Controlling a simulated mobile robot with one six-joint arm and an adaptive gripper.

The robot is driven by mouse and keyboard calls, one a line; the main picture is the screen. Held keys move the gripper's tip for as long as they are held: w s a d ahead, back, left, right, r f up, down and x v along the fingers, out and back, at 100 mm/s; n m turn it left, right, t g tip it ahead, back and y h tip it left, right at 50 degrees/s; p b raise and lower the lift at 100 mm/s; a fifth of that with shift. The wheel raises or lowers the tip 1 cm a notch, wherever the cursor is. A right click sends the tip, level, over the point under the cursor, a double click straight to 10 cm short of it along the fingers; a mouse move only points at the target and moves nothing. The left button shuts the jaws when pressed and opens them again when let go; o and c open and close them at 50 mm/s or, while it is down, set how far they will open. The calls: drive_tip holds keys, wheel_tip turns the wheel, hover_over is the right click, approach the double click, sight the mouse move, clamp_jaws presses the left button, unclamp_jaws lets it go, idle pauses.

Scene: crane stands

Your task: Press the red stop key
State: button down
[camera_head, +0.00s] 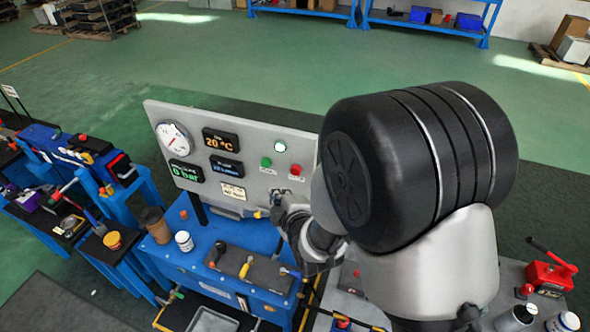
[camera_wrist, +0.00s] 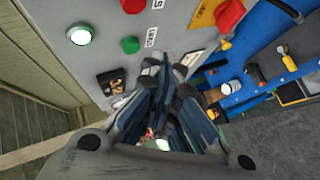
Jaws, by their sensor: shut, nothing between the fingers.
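The grey control panel (camera_head: 225,125) stands upright on a blue bench. The red stop key (camera_head: 296,169) is a small round red button at its right side, beside a green button (camera_head: 266,162). In the wrist view the red key (camera_wrist: 134,5) is cut by the top edge, with the green button (camera_wrist: 130,45) below it. My gripper (camera_head: 283,205) is in front of the panel, below the two buttons. In the wrist view my gripper (camera_wrist: 165,72) is shut and empty, and does not cover the red key. Whether its tips touch the panel cannot be told.
A white lit lamp (camera_wrist: 80,35) is on the panel near the green button. A larger red knob (camera_wrist: 230,14) sits by a yellow plate (camera_wrist: 205,12). The gauge (camera_head: 173,138) and displays fill the panel's left. Cups and tools stand on the blue bench (camera_head: 190,265) below.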

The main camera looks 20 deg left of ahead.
sight(296, 170)
drive_tip(key=shift+w+d, duration=0.2)
drive_tip(key=shift+w, duration=2.45)
drive_tip(key=shift+w, duration=0.1)
drive_tip(key=shift+w+b, duration=0.35)
drive_tip(key=shift+b, duration=0.2)
drive_tip(key=shift+w+b, duration=0.3)
drive_tip(key=shift+w, duration=0.2)
drive_tip(key=shift+s, duration=0.15)
drive_tip(key=shift+s+b, duration=0.6)
drive_tip(key=shift+s, duration=0.2)
drive_tip(key=shift+s, duration=0.1)
